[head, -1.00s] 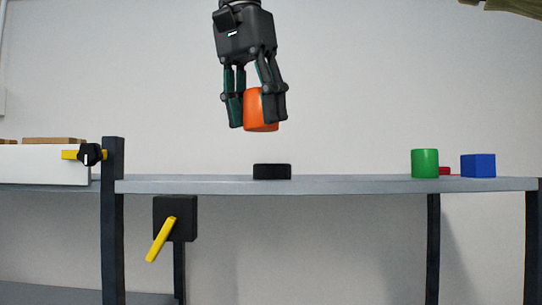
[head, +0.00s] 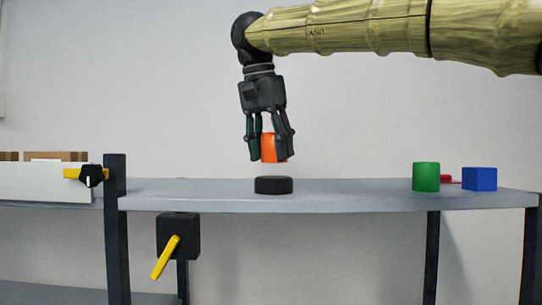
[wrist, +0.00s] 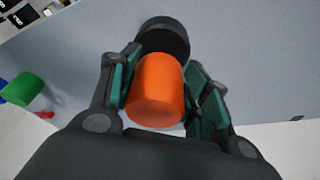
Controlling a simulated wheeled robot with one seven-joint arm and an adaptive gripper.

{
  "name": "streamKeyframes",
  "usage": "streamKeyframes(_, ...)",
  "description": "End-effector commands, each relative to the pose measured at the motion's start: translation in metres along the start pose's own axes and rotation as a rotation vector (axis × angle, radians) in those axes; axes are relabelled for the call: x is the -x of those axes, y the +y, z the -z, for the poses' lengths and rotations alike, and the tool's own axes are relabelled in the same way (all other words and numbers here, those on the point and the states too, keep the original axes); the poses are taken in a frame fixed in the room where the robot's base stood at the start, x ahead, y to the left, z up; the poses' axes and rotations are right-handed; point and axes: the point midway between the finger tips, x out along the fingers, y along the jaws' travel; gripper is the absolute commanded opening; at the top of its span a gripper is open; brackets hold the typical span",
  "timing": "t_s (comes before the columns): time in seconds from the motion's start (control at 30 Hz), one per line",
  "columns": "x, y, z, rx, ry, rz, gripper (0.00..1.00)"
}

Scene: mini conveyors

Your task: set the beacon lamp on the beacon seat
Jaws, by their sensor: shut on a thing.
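The beacon lamp is an orange cylinder (head: 269,147). My gripper (head: 271,150) is shut on it, with a finger on each side, and holds it upright above the table. The lamp also shows between the fingers in the wrist view (wrist: 157,92). The beacon seat is a low round black disc (head: 273,185) on the grey table. It lies almost straight below the lamp in the head view, with a gap between them. In the wrist view the seat (wrist: 162,32) shows beyond the lamp, which partly hides it.
A dark post (head: 116,230) and a white box (head: 45,183) are at left. The table around the seat is clear.

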Motion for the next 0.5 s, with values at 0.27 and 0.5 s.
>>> streamKeyframes(0.27, -0.023, 0.001, -0.007, 0.000, -0.001, -0.001, 0.21)
streamKeyframes(0.5, -0.026, 0.001, -0.008, -0.001, -0.001, 0.001, 0.21)
